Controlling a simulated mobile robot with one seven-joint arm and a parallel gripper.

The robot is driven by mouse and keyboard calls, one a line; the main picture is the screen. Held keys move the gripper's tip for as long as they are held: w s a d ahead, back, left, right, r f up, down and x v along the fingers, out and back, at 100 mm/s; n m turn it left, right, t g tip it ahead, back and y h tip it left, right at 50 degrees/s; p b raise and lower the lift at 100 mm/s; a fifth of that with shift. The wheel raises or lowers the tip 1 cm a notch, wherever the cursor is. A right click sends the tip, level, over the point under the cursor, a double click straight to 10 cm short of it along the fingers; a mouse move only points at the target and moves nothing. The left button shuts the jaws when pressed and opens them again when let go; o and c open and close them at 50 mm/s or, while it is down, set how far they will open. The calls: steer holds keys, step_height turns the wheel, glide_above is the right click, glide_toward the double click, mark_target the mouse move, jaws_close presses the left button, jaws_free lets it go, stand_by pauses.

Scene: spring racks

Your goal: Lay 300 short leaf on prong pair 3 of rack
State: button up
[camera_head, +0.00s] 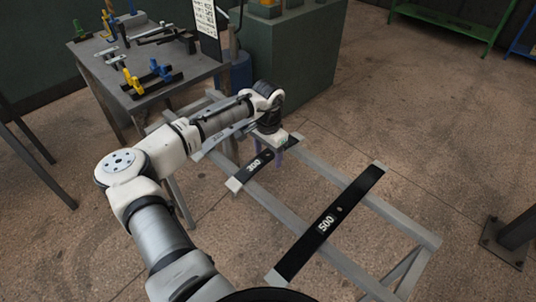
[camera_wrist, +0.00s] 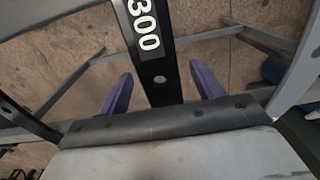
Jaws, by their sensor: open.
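The 300 short leaf (camera_head: 254,165) is a dark flat bar with a white "300" label, lying across the two rails of a grey metal frame. My gripper (camera_head: 266,153) is above its far part, pointing down. In the wrist view the leaf (camera_wrist: 160,79) runs between my two purple fingers (camera_wrist: 160,88), with a gap on each side. The gripper is open, one finger either side of the leaf, and holds nothing. No rack with numbered prong pairs can be made out for sure.
A longer leaf marked 500 (camera_head: 333,215) lies across the frame (camera_head: 415,230) to the right. A workbench (camera_head: 165,92) with tools and yellow and blue parts stands at upper left. A green cabinet (camera_head: 300,65) is behind the frame. Open floor lies to the right.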

mark_target(268, 154)
jaws_close()
steer(key=shift+r, duration=0.1)
stand_by(0.3)
step_height(268, 154, up, 20)
steer(key=b, duration=0.3)
stand_by(0.4)
